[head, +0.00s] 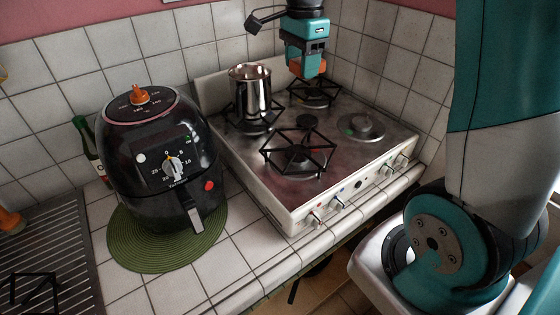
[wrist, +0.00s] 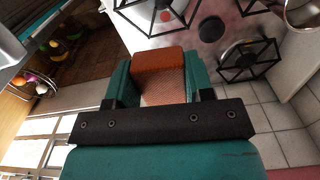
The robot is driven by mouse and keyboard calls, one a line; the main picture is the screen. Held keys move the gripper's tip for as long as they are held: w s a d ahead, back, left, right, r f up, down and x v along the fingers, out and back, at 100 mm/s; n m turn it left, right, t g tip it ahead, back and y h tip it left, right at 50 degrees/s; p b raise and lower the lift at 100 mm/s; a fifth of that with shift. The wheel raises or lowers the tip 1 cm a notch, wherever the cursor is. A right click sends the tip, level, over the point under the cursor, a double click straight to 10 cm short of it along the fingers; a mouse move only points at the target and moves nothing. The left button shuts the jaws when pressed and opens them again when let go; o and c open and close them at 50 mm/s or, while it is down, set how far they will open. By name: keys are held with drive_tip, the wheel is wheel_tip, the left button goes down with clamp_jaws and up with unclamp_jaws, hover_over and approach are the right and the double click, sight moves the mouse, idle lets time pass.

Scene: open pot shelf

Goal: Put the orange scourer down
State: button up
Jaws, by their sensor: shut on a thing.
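The orange scourer (wrist: 160,84) sits between the two teal fingers of my gripper (wrist: 158,62) in the wrist view. The fingers are shut on it from both sides. In the head view my gripper (head: 309,66) hangs over the back right part of the stove (head: 278,190). A small orange part of the scourer (head: 295,68) shows there beside the fingers; the rest is hidden. The scourer appears held above the back right burner (head: 315,93), but the exact gap cannot be told.
A shiny metal pot (head: 250,88) stands on the back left burner, left of my gripper. A black air fryer (head: 158,160) stands on a green round mat (head: 130,255). The front left burner (head: 298,152) is bare. Tiled walls close in behind and to the right.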

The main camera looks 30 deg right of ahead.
drive_tip(key=shift+s+a+f+n, duration=0.3)
drive_tip(key=shift+a+f+n, duration=0.2)
drive_tip(key=shift+a, duration=0.1)
wheel_tip(320, 180, down, 14)
drive_tip(key=p, duration=0.3)
drive_tip(key=shift+p, duration=0.3)
wheel_tip(320, 180, down, 4)
drive_tip(key=shift+f+p, duration=0.15)
drive_tip(key=shift+p, duration=0.4)
drive_tip(key=shift+f, duration=0.1)
drive_tip(key=shift+f+b, duration=0.4)
drive_tip(key=o, duration=0.9)
drive_tip(key=shift+r, duration=0.1)
